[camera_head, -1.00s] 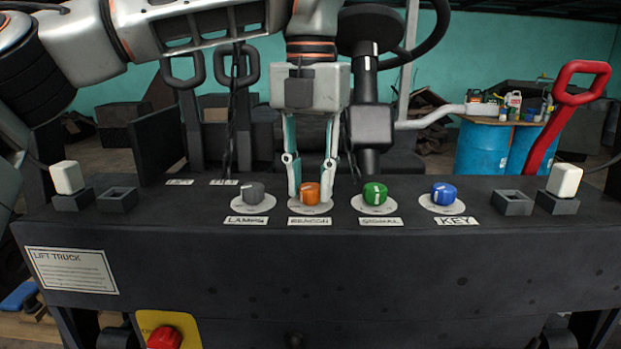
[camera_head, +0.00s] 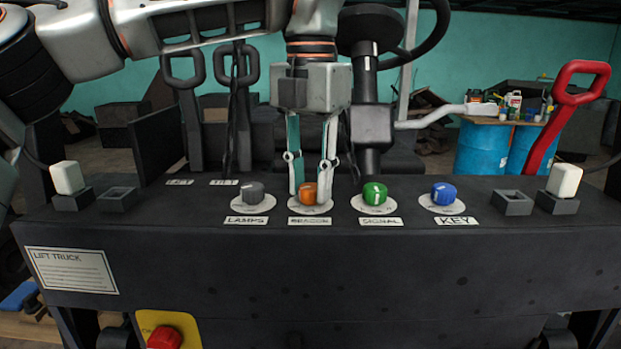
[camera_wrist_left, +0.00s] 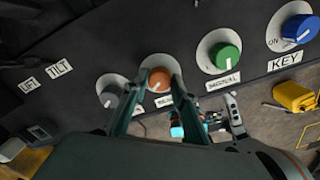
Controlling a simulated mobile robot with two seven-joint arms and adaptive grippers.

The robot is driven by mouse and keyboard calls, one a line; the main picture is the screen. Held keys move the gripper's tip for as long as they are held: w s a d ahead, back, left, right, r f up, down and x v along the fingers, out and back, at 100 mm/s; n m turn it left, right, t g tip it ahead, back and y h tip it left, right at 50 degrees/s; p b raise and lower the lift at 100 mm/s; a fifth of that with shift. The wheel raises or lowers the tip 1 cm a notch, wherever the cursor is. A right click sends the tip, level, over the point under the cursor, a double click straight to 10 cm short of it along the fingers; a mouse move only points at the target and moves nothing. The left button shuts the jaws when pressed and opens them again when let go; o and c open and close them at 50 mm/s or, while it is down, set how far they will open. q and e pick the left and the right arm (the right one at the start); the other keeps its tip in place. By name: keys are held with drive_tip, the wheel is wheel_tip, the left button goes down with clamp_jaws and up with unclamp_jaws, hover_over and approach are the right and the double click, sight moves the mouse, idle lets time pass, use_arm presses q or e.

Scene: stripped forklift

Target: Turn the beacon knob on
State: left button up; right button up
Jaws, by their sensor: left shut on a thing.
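The orange beacon knob (camera_head: 309,193) sits on a pale round dial on the dark panel, above the BEACON label (camera_head: 310,221). My left gripper (camera_head: 311,186) points down at it and is shut on it, one finger on each side. In the left wrist view the orange knob (camera_wrist_left: 158,80) shows between the two fingertips (camera_wrist_left: 151,88), with a white pointer mark on its face.
The grey lamps knob (camera_head: 253,192) is close on the left and the green signal knob (camera_head: 374,193) close on the right. The blue key knob (camera_head: 443,193) is further right. Levers (camera_head: 185,80) and a steering column (camera_head: 371,110) stand behind the panel.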

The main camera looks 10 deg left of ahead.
sight(310, 187)
use_arm(q)
drive_tip(key=o, duration=1.1)
wheel_tip(310, 187, up, 12)
